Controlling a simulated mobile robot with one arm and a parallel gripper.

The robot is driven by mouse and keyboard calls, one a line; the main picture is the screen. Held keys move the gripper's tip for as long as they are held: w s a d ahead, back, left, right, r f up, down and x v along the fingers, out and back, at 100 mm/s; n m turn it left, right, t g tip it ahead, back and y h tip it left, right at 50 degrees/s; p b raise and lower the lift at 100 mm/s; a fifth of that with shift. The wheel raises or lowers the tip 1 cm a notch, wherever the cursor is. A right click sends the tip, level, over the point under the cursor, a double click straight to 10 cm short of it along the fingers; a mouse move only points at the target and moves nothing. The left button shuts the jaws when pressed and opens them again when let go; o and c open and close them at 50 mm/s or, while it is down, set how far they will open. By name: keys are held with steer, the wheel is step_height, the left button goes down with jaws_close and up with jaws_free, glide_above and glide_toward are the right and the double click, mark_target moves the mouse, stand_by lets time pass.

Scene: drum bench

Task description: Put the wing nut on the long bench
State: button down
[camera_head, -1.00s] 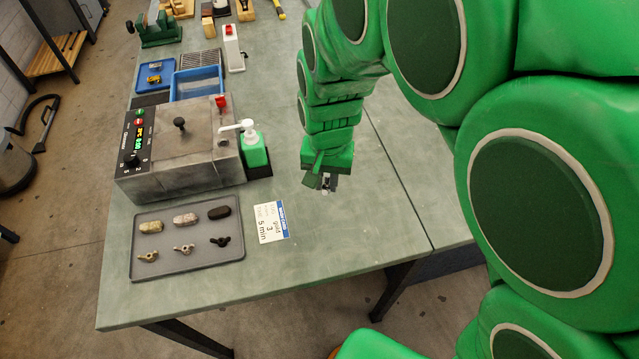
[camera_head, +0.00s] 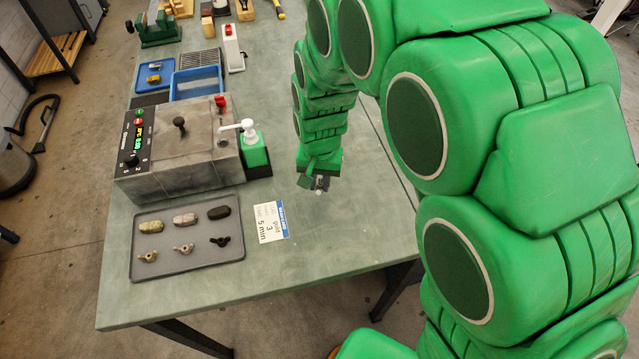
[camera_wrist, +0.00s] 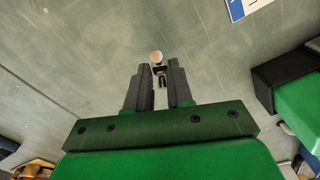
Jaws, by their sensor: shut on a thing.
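My gripper (camera_head: 319,185) hangs over the long bench (camera_head: 340,235), to the right of the printed card. In the wrist view, my gripper (camera_wrist: 161,82) is shut on a small dark thing with a pale, coppery round end (camera_wrist: 157,58). This round end sticks out past the fingertips. The rest is mostly hidden between the fingers, so I cannot tell whether it is a wing nut. The gap between it and the bench is unclear. Three winged nuts lie on the grey tray (camera_head: 190,266): brass (camera_head: 148,257), silvery (camera_head: 183,248) and black (camera_head: 220,242).
Three oblong pieces (camera_head: 185,219) also lie on the tray. The card (camera_head: 270,222) lies right of it. A grey machine (camera_head: 180,165) and a green pump bottle (camera_head: 256,152) stand behind. A blue bin (camera_head: 197,82) is farther back. Bench right of the card is clear.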

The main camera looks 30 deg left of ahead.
mark_target(320, 184)
steer(key=shift+f, duration=0.85)
steer(key=shift+f, duration=0.1)
steer(key=c, duration=1)
jaws_free()
step_height(320, 184, up, 12)
